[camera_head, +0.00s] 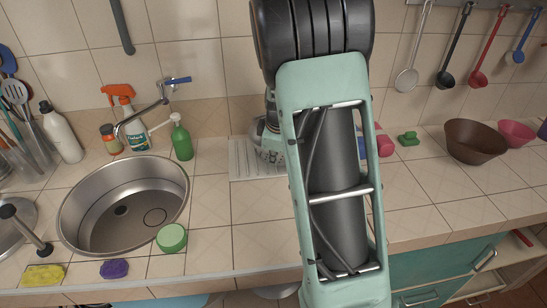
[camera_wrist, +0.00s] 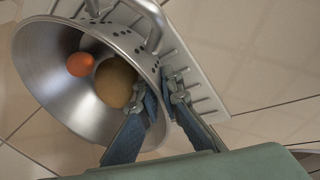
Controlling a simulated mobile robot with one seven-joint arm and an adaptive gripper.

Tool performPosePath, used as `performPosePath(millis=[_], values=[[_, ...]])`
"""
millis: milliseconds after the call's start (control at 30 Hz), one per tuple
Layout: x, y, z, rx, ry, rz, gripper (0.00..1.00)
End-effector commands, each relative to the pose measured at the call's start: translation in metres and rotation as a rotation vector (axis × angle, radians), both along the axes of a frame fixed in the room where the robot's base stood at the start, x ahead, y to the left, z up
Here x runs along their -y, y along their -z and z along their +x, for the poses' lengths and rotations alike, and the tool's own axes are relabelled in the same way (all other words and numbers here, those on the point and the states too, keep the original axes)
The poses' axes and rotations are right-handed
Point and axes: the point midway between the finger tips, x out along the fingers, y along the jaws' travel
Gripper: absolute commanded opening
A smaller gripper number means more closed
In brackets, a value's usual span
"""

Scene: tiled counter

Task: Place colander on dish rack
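The colander (camera_wrist: 48,70) is a shiny metal bowl with small holes. In the wrist view it lies at the left and centre, its opening toward the camera. An orange ball-like item (camera_wrist: 80,64) and a brown rounded item (camera_wrist: 115,82) are inside. My gripper (camera_wrist: 158,88) straddles its right wall, one finger inside and one outside, closed on the rim. The dish rack (camera_wrist: 205,75) is a light grey ridged tray behind the colander. In the head view the rack (camera_head: 240,162) lies on the counter, and my arm hides most of the colander and gripper. Contact between colander and rack is unclear.
A round metal sink (camera_head: 100,225) with a tap is at the left. A green bottle (camera_head: 181,140) stands left of the rack. A brown bowl (camera_head: 474,142) and a pink bowl (camera_head: 517,133) are at the right. Ladles hang above. The counter right of my arm is mostly clear.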

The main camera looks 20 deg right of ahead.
Motion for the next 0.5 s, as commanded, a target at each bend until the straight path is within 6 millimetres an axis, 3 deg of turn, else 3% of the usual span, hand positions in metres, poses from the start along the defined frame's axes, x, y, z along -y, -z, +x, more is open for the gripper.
performPosePath(millis=[100, 500], values=[[0.0000, -0.0005, 0.0000, 0.000, 0.000, 0.000, 0.21], [0.0001, -0.0054, 0.0000, 0.000, -0.001, 0.000, 0.22]])
